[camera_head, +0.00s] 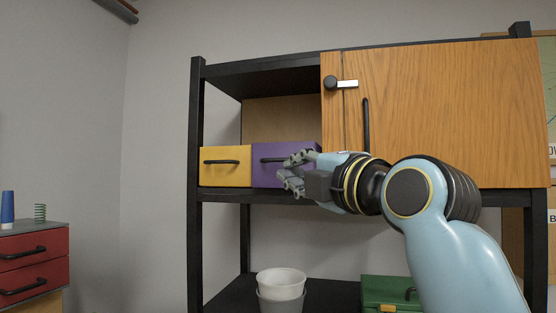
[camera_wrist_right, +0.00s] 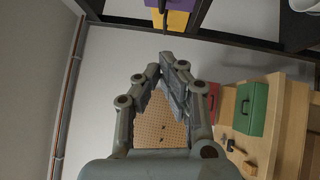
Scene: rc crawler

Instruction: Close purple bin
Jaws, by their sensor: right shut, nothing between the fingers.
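The purple bin (camera_head: 284,150) sits on the upper shelf of the black rack, right beside the yellow bin (camera_head: 225,167). It has a dark handle, partly covered by my gripper. I cannot tell exactly how far its front stands out. My right gripper (camera_head: 291,173) is in front of the bin's lower right part, fingers pointing left, shut and empty. Contact with the bin cannot be made out. In the right wrist view the gripper (camera_wrist_right: 161,68) shows its fingers drawn together, with a bit of the purple bin (camera_wrist_right: 153,3) at the top edge. My left gripper is not in view.
A wooden sliding-type door (camera_head: 440,115) with a dark handle covers the rack's right side. A white bucket (camera_head: 281,284) and a green case (camera_head: 388,291) are on the lower shelf. A red drawer unit (camera_head: 33,265) stands at far left. Wall space left of the rack is clear.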

